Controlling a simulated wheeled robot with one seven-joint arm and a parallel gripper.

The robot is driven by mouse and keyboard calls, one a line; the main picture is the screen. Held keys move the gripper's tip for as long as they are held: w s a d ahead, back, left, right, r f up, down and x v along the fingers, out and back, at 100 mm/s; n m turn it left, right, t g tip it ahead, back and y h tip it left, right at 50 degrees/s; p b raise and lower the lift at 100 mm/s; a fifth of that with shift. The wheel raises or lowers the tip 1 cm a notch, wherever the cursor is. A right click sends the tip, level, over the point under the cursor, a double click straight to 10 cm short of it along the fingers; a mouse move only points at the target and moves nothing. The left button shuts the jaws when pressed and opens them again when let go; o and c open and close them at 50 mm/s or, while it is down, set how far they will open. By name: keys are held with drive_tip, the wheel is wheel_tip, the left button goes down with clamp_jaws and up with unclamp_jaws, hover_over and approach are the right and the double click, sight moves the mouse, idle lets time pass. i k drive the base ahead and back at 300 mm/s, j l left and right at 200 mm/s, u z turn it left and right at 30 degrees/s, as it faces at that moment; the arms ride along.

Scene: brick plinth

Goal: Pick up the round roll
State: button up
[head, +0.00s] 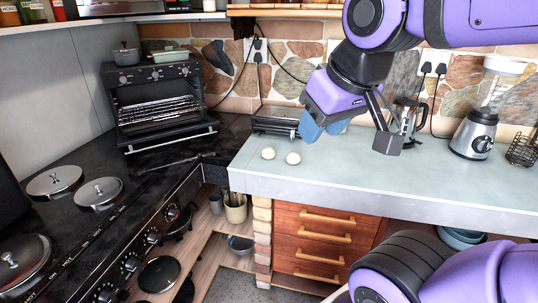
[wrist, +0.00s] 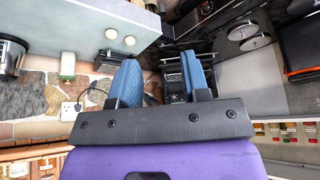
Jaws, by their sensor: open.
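Two small, pale cream, round rolls lie on the pale counter near its left end: a left roll (head: 268,153) and a right roll (head: 293,158). Both look alike at this size. In the wrist view they also show as small pale spots, the left roll (wrist: 129,40) and the right roll (wrist: 111,34). My gripper (head: 323,130) is above the counter, up and to the right of the rolls, apart from both. Its blue fingers are spread with nothing between them, as the wrist view of my gripper (wrist: 159,62) also shows.
A dark press-like appliance (head: 277,121) stands behind the rolls against the stone wall. A black toaster oven (head: 165,105) and hob with lidded pans (head: 98,193) are left. The counter's front is clear.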

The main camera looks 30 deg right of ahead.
sight(267, 153)
drive_tip(key=i+z, duration=0.4)
drive_tip(key=i+j+z, duration=0.15)
drive_tip(key=i+z, duration=0.25)
drive_tip(key=i+j+z, duration=0.4)
drive_tip(key=i+l, duration=0.05)
drive_tip(key=l, duration=0.05)
